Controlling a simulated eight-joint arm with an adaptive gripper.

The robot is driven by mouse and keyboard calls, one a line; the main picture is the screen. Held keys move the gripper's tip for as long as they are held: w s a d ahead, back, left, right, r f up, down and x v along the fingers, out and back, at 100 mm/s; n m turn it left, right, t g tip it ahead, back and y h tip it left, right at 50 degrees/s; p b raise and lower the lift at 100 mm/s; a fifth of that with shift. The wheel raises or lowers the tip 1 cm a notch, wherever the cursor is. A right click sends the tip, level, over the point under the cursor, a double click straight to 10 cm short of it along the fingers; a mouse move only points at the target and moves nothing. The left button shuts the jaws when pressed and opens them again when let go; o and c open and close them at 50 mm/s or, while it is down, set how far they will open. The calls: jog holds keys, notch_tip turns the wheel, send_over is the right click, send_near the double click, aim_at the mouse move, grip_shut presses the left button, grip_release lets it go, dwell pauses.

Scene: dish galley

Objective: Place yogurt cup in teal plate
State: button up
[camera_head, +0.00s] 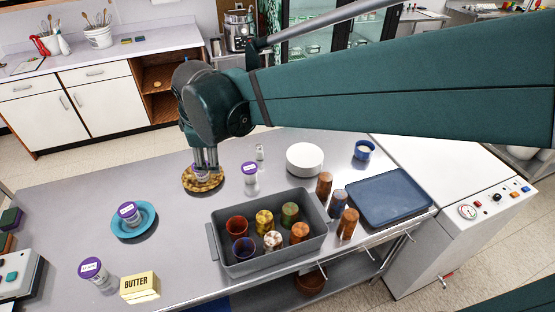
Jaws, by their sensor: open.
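The teal plate (148,229) lies on the left part of the steel counter. A white cup with a purple lid (129,213) stands on it. My gripper (203,168) points down over a brown patterned plate (206,187), right of and behind the teal plate. Its jaws are open. A similar purple-lidded cup (199,175) is at the fingers, partly hidden by them; I cannot tell whether they touch it. Two more such cups stand on the counter, one right of my gripper (250,175) and one at the front left (94,271). Their labels are too small to read.
A grey bin (217,243) holding several tumblers stands at front centre. A butter box (140,287) is at the front left. Tumblers (325,184), a blue tray (390,198), a white round stack (305,160) and a blue mug (364,151) stand right. Counter between the two plates is clear.

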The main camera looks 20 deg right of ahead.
jog(key=s+d+f+m+t, duration=0.2)
jog(key=s+d+m, duration=1.2)
jog(key=s+d, duration=0.4)
jog(key=shift+s+m, duration=0.4)
jog(key=shift+s, duration=0.4)
